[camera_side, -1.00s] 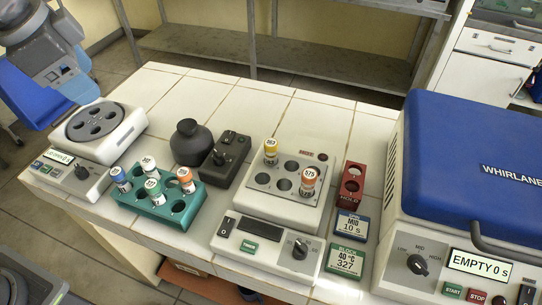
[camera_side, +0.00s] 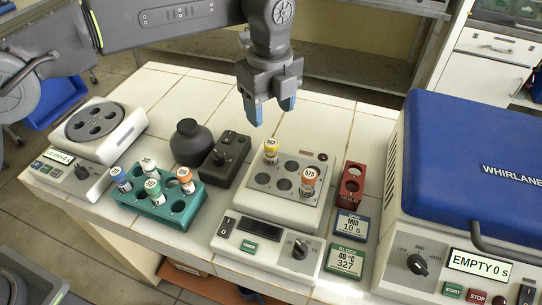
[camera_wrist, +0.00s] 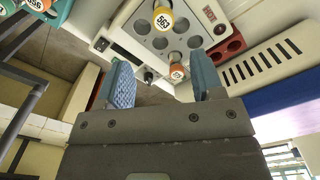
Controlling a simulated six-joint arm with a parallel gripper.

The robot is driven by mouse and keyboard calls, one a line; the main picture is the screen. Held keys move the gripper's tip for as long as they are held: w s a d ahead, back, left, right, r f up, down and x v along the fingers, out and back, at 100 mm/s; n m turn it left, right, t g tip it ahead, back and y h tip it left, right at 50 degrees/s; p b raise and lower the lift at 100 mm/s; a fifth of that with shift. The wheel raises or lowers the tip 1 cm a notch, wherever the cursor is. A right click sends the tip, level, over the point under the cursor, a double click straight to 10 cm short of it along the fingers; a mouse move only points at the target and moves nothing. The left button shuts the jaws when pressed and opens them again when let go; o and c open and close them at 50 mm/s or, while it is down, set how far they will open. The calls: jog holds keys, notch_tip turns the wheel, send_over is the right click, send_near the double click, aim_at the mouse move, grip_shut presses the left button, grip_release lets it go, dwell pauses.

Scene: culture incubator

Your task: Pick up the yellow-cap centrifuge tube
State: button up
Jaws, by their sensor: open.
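The yellow-cap centrifuge tube (camera_side: 270,150) stands upright in the back-left hole of the white heating block (camera_side: 262,200). Its cap, marked 563, shows at the top of the wrist view (camera_wrist: 163,19). My gripper (camera_side: 272,112) is open and empty, above and behind the block, with its blue fingertips pointing down. It is apart from the tube, which stands below it in the side view. In the wrist view the two fingers (camera_wrist: 160,84) are spread wide with nothing between them.
An orange-cap tube (camera_side: 308,180) stands in the same block. A teal rack (camera_side: 158,205) with several tubes, a black bottle (camera_side: 190,143) and a dark control box (camera_side: 226,158) are to the left. A red rack (camera_side: 350,184) and the blue-lidded WHIRLANE machine (camera_side: 480,150) are to the right.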

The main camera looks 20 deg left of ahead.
aim_at(271, 143)
notch_tip(271, 143, down, 8)
jog(key=shift+r, duration=0.15)
jog(key=shift+w+f, duration=0.15)
jog(key=shift+f, duration=1.15)
jog(key=shift+w+f, duration=0.15)
jog(key=shift+f, duration=1.15)
jog(key=shift+c, duration=0.2)
jog(key=c, duration=0.9)
jog(key=shift+c, duration=0.3)
jog(key=shift+r, duration=0.15)
